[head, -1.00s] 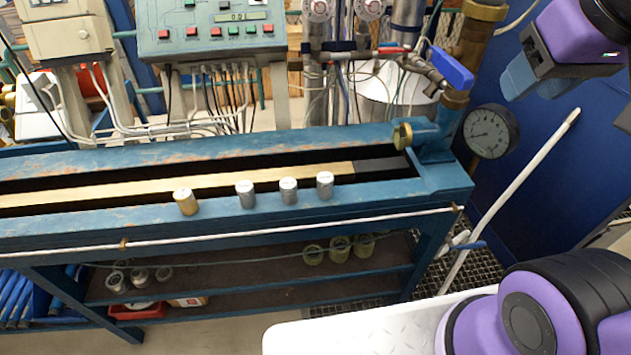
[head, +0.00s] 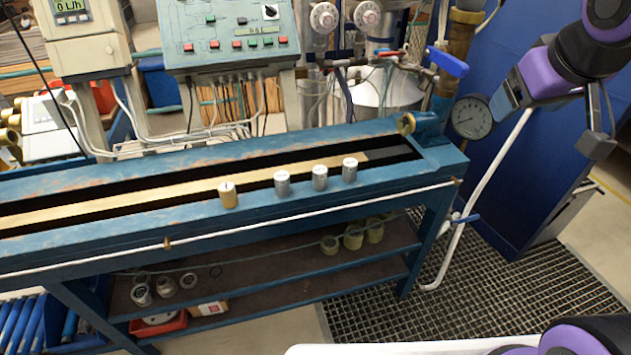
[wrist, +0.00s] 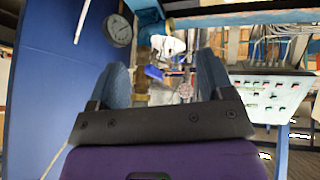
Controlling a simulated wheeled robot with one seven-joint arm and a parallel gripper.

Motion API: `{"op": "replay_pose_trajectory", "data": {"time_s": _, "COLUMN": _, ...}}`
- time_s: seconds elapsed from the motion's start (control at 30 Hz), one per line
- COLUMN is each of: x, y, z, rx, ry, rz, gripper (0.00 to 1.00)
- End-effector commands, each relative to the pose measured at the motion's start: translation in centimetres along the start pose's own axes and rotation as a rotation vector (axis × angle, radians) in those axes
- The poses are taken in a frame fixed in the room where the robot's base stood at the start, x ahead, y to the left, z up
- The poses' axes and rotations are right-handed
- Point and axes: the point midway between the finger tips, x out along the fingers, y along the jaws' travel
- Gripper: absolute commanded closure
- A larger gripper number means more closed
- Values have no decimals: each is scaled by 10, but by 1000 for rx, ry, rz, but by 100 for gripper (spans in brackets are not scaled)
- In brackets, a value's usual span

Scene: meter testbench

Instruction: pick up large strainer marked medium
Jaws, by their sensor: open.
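Several small cylinders stand upright on the front beam of the blue bench. One is a brass cylinder (head: 228,194) at the left. To its right are three silver ones: the left silver cylinder (head: 282,183), the middle silver cylinder (head: 319,177) and the right silver cylinder (head: 349,169). Their markings are too small to read, so I cannot tell which is the strainer marked medium. My gripper shows in the wrist view (wrist: 163,85) with its two blue fingers apart and nothing between them. In the head view it is at the upper right, above and away from the cylinders.
The blue bench (head: 130,235) has a long slot with a brass bar. A pressure gauge (head: 470,116) and a blue-handled valve (head: 447,62) stand at its right end. A control panel (head: 230,35) is behind it. More fittings lie on the lower shelf (head: 290,280). Grated floor is clear at right.

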Motion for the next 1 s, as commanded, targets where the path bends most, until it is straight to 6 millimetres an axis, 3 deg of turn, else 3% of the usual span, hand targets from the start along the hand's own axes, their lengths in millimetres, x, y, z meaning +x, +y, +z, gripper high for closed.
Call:
{"op": "replay_pose_trajectory", "data": {"time_s": 0.03, "x": 18, "y": -2, "z": -10, "rx": -34, "ry": 7, "rz": 0, "gripper": 26}}
{"op": "replay_pose_trajectory", "data": {"time_s": 0.2, "x": 70, "y": -14, "z": -40, "rx": -149, "ry": 72, "rz": -15, "gripper": 26}}
{"op": "replay_pose_trajectory", "data": {"time_s": 0.5, "x": 162, "y": -56, "z": -72, "rx": -330, "ry": 202, "rz": -123, "gripper": 26}}
{"op": "replay_pose_trajectory", "data": {"time_s": 0.73, "x": 227, "y": -102, "z": -76, "rx": -422, "ry": 318, "rz": -265, "gripper": 26}}
{"op": "replay_pose_trajectory", "data": {"time_s": 1.0, "x": 285, "y": -164, "z": -62, "rx": -452, "ry": 472, "rz": -474, "gripper": 26}}
